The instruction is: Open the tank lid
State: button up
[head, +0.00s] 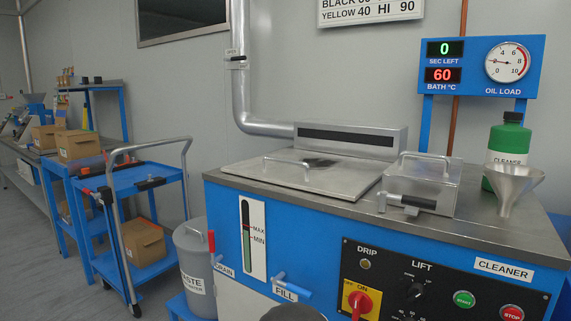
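The tank (225,205) is a blue cabinet with a steel top. A wide, flat steel lid (342,180) lies shut on the left part of its top, with a bar handle (285,165) across it. A dark patch shows near the lid's back edge. My gripper is not in view. A dark rounded shape at the bottom edge is cut off, and I cannot tell what it is.
A green cleaner bottle (508,143) and a metal funnel (508,184) stand on the right of the top. A vent hood and pipe (239,90) rise behind the lid. The front has a control panel (430,290). A grey waste bin (190,245) and blue cart (148,180) stand left.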

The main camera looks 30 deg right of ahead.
aim_at(341, 177)
jog(key=z, duration=1.75)
jog(key=k, duration=0.75)
jog(key=u, duration=0.75)
jog(key=i, duration=0.5)
jog(key=u, duration=0.05)
